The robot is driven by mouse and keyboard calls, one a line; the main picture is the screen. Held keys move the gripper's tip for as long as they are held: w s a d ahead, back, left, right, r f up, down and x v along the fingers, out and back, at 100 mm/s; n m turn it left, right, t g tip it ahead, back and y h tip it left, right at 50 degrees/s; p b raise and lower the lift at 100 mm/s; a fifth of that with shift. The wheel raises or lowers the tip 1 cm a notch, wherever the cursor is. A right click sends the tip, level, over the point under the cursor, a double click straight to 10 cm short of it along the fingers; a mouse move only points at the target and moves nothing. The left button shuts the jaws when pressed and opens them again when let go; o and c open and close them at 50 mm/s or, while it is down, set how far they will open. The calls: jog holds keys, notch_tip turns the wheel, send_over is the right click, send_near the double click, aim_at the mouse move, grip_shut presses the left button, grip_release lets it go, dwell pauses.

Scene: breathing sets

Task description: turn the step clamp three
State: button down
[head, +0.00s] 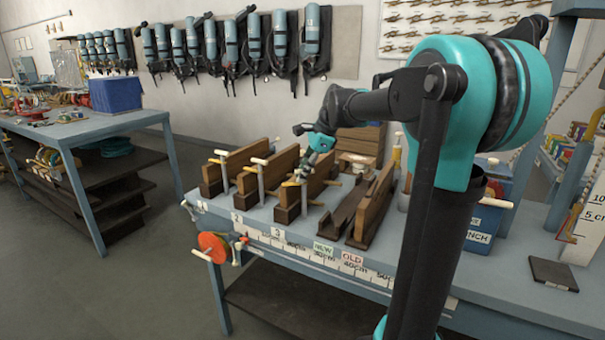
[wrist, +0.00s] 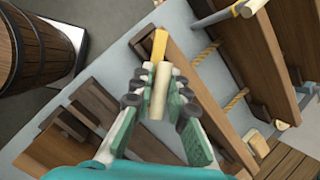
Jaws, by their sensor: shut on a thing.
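Step clamp three stands at the label 3 (head: 278,232) on the bench; its pale post (head: 304,197) is upright in front of a brown wooden board (head: 320,179). My gripper (head: 304,171) reaches down over it from the upper right. In the wrist view my gripper (wrist: 159,88) is shut on the clamp's cream handle (wrist: 156,103), with one finger on each side. A yellow part (wrist: 159,45) sticks out past the fingertips. The lower part of the clamp is hidden in the wrist view.
Two similar boards with clamps (head: 221,170) (head: 261,182) stand to the left. Wooden pieces by the NEW and OLD labels (head: 351,260) lie to the right. A red wheel (head: 212,246) sits at the bench's front edge. A wooden barrel (wrist: 38,45) shows in the wrist view.

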jog(key=m+t, duration=0.1)
jog(key=m, duration=0.3)
jog(key=shift+w+h, duration=0.15)
jog(key=shift+h, duration=0.25)
jog(key=shift+w+r+m+t+h, duration=0.1)
jog(key=shift+m+t+h, duration=0.55)
jog(key=shift+m, duration=1.15)
jog(key=c, duration=1.5)
grip_release()
jog(key=v, duration=1.2)
jog(key=shift+d, duration=0.1)
